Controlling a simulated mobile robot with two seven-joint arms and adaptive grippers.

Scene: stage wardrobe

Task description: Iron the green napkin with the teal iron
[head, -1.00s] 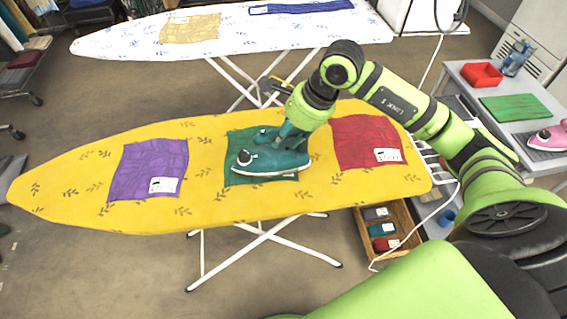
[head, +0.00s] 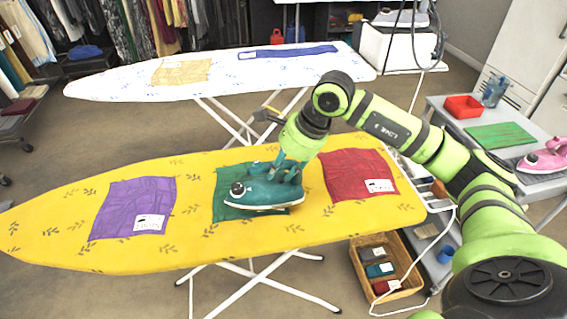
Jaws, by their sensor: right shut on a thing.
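The green napkin (head: 226,208) lies on the yellow ironing board (head: 60,220), between a purple napkin (head: 130,205) on the left and a red napkin (head: 355,172) on the right. The teal iron (head: 264,193) rests over the green napkin and hides much of it. Its nose points left. My right gripper (head: 290,165) is shut on the teal iron from above; its fingertips are partly hidden at the handle. My left gripper is not in view.
A white ironing board (head: 120,88) with a tan cloth (head: 182,71) and a blue cloth (head: 295,52) stands behind. On the right, a grey table holds a pink iron (head: 545,157), a red bin (head: 463,107) and a green mat (head: 501,136). A wicker basket (head: 362,270) sits below.

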